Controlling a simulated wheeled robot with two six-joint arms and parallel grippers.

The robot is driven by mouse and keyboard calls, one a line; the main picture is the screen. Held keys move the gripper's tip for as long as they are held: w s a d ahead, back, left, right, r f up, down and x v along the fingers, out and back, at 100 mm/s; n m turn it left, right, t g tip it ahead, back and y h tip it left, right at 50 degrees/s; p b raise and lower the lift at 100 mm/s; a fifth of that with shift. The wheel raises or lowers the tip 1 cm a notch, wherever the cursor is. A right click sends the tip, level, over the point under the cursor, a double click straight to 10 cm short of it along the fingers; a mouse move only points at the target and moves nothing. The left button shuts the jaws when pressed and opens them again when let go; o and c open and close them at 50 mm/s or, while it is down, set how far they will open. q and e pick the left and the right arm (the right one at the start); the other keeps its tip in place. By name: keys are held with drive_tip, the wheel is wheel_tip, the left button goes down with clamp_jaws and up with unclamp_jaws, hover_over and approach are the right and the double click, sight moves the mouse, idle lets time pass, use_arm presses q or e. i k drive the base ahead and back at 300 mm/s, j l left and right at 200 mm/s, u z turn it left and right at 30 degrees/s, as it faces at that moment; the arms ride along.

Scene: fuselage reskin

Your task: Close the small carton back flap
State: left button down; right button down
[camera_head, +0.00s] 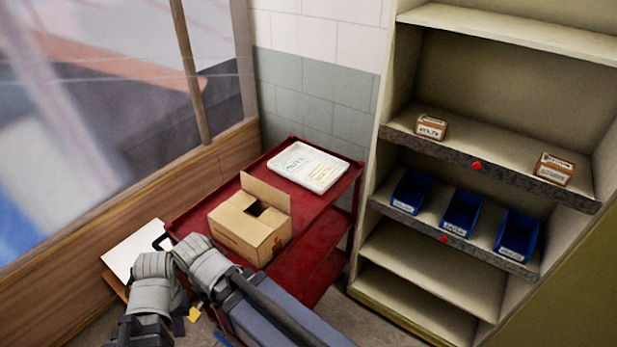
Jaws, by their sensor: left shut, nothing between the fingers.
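A small brown cardboard carton (240,238) stands on the red cart's upper deck. Its back flap (266,194) stands upright along the far edge. The other top panels look folded inward, with a dark gap open below the back flap. My grey left arm (205,265) comes across the bottom of the picture, in front of the cart and close to the carton's near left side. My left gripper is shut and empty; its fingertips are hard to make out among the arm parts. My right gripper does not show.
The red cart (319,215) also carries a white tray (328,178) with papers behind the carton. A shelf unit (425,245) on the right holds blue bins (462,212) and small boxes (431,127). A wood-framed window wall borders the left. White sheets (135,245) lie left of the cart.

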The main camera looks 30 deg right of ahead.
sight(276, 198)
drive_tip(key=z, duration=0.75)
drive_tip(key=i+z, duration=0.35)
drive_tip(key=i, duration=0.2)
